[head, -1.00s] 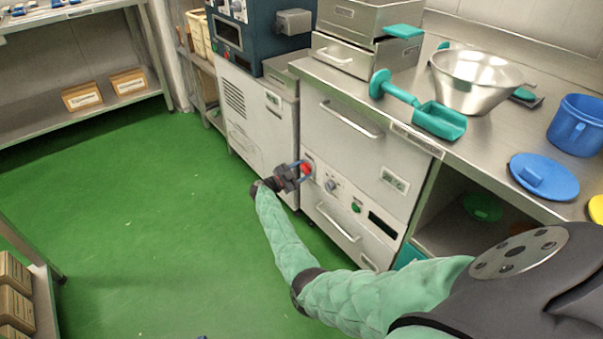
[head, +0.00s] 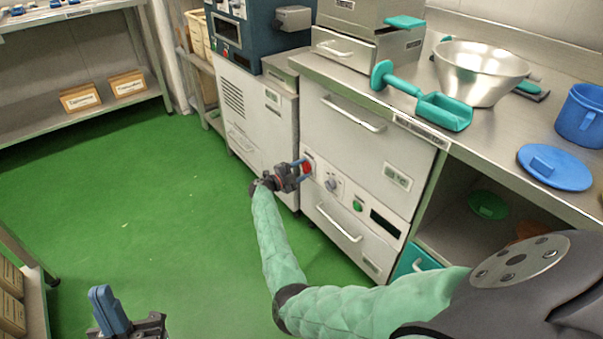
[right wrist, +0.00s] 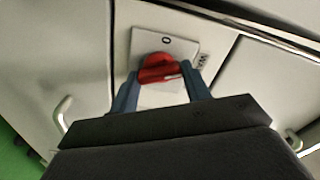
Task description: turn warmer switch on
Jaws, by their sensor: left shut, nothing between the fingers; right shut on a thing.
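The warmer cabinet (head: 352,152) stands under the steel counter, with a control strip on its front. A red rotary switch (head: 307,167) sits at the left end of that strip. My right gripper (head: 303,170) reaches it from the left and is shut on its red handle. In the right wrist view the red switch (right wrist: 160,68) lies between my two blue fingers, on a white plate marked "0" at the top; the plate's lower part is hidden. My left gripper (head: 112,310) is shut and empty, low at the left over the floor.
A grey knob (head: 331,184), a green button (head: 358,205) and a dark display (head: 385,223) share the strip. Drawer handles (head: 338,223) stick out nearby. A scoop (head: 443,111) and steel bowl (head: 480,72) stand on the counter. Green floor is clear to the left.

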